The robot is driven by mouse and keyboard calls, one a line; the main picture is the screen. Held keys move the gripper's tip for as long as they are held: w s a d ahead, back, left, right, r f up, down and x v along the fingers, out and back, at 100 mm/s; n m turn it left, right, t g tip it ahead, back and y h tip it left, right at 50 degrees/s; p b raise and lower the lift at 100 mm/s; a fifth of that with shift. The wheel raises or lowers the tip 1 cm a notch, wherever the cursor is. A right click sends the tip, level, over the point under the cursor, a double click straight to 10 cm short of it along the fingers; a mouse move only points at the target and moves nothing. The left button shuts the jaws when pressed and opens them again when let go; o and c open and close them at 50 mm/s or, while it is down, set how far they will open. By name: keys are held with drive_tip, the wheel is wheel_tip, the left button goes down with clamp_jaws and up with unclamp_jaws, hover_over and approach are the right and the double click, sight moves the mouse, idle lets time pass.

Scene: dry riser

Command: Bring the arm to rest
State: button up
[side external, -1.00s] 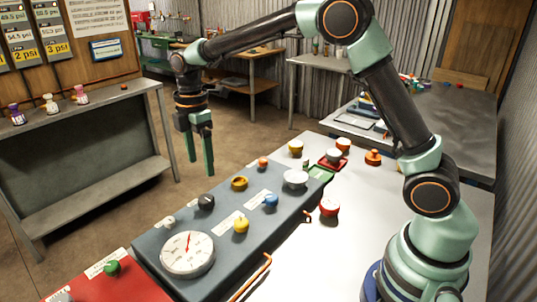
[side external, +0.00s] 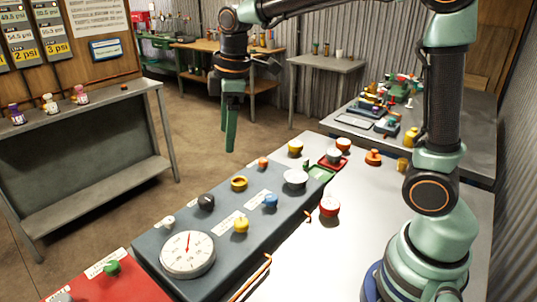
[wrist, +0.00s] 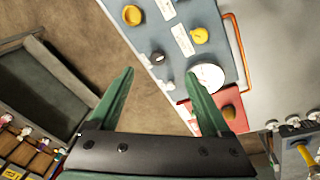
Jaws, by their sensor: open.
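My gripper (side external: 229,138) hangs in the air with its green fingers pointing down, above and behind the grey control panel (side external: 217,219) in the side view. In the wrist view, my gripper (wrist: 160,95) shows its two fingers spread apart, with nothing between them but floor and the panel's edge. The gripper is open and empty, and touches nothing. The panel carries a round white gauge (side external: 187,255) with a red needle, also in the wrist view (wrist: 205,76). It also has a yellow knob (side external: 241,225), a blue knob (side external: 270,201) and a black knob (side external: 206,202).
A red panel (side external: 130,286) with a green knob lies at the lower left. A red-and-white round part (side external: 330,206) stands on the white table (side external: 350,240). A shelf bench (side external: 90,130) with small bottles stands at the left. Air around the gripper is clear.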

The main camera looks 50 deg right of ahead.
drive_tip(key=s+d+m+t, duration=0.3)
drive_tip(key=s+d+m, duration=0.1)
drive_tip(key=s+m, duration=0.6)
drive_tip(key=s, duration=0.3)
drive_tip(key=shift+s+d+m+t, duration=0.15)
drive_tip(key=shift+d+m+t, duration=0.05)
drive_tip(key=shift+m+t, duration=0.1)
